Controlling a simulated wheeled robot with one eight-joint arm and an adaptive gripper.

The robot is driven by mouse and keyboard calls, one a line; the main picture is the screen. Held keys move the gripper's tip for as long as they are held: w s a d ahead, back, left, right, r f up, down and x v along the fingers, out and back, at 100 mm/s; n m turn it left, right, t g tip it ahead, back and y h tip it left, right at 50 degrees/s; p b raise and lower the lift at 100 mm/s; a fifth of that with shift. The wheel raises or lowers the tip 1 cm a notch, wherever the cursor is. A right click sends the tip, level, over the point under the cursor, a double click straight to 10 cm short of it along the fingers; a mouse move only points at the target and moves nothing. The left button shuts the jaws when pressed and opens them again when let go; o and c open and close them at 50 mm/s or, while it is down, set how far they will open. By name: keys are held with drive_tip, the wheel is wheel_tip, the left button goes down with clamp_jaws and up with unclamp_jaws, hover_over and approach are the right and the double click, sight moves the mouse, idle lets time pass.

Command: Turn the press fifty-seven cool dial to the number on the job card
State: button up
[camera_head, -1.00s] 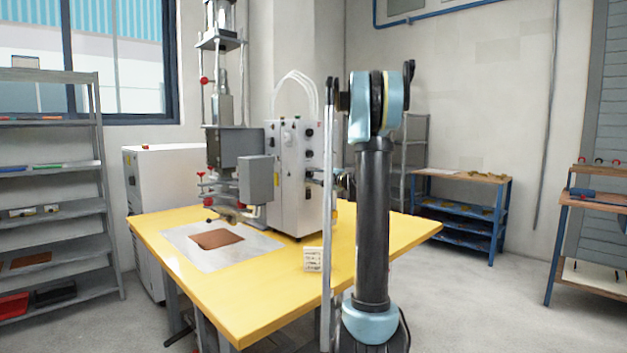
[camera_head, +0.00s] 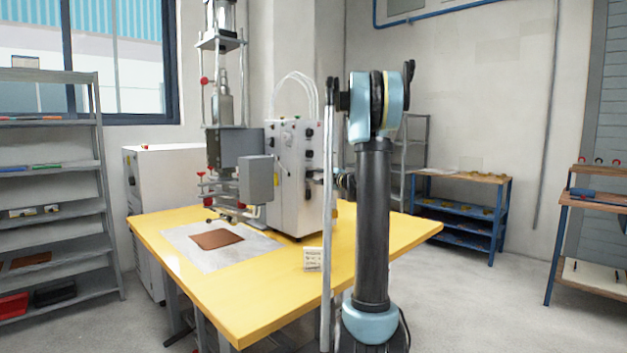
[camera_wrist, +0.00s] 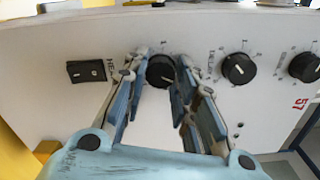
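In the wrist view, my gripper's (camera_wrist: 160,68) two fingers stand on either side of a black round dial (camera_wrist: 160,71) with a white mark. The fingers look apart, with little room between them and the dial; contact cannot be made out. A second black dial (camera_wrist: 238,68) and a third (camera_wrist: 305,67) sit to the right on the same white panel. Their lettering is sideways and too small to read surely.
A black rocker switch (camera_wrist: 87,70) is left of the fingers. In the head view, the white control box (camera_head: 295,200) stands beside the press (camera_head: 256,178) on the yellow table (camera_head: 270,300). A brown sheet (camera_head: 217,239) lies on a grey plate (camera_head: 190,256). A thin grey post stands before my arm.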

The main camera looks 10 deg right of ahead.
drive_tip(key=shift+o, duration=0.2)
drive_tip(key=shift+s+d+f, duration=0.2)
drive_tip(key=shift+d+f, duration=0.1)
drive_tip(key=v, duration=1.1)
drive_tip(key=shift+r, duration=0.2)
drive_tip(key=shift+s, duration=0.15)
drive_tip(key=s+d+n, duration=0.1)
drive_tip(key=s+n, duration=0.1)
drive_tip(key=n, duration=0.9)
drive_tip(key=s+d+n, duration=0.2)
drive_tip(key=n, duration=0.8)
drive_tip(key=x, duration=1.7)
drive_tip(key=shift+w+a+r, duration=0.15)
drive_tip(key=shift+w+a, duration=0.05)
drive_tip(key=shift+w, duration=0.1)
